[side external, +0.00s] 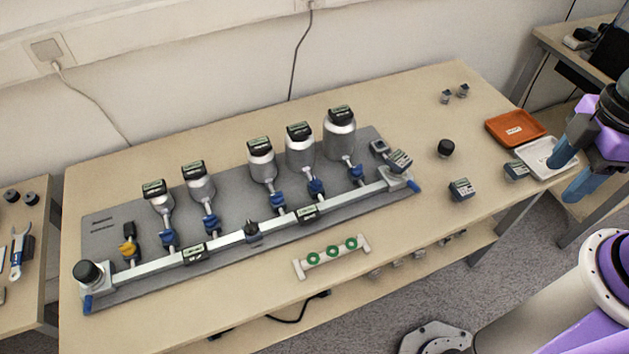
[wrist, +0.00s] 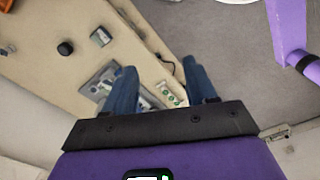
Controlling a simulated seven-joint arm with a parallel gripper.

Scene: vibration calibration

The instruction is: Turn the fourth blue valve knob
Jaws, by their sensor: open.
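Several blue valve knobs stand in a row along a silver pipe on a grey panel (side external: 105,262) in the side view. From left they are the first (side external: 169,239), second (side external: 211,223), third (side external: 278,201), fourth (side external: 316,187) and last (side external: 356,174), each below a silver canister. My gripper (side external: 560,182) is at the far right, beyond the table's right end, well away from the knobs. It is open and empty. In the wrist view its two blue fingers are apart (wrist: 159,72); part of the panel shows beyond them, and the blue knobs cannot be made out.
A yellow knob (side external: 127,248) and black cap (side external: 88,272) are at the panel's left end. A rack with green rings (side external: 331,255) lies in front. An orange tray (side external: 515,128), white tray (side external: 540,155), black knob (side external: 445,148) and small meter (side external: 461,189) are on the right.

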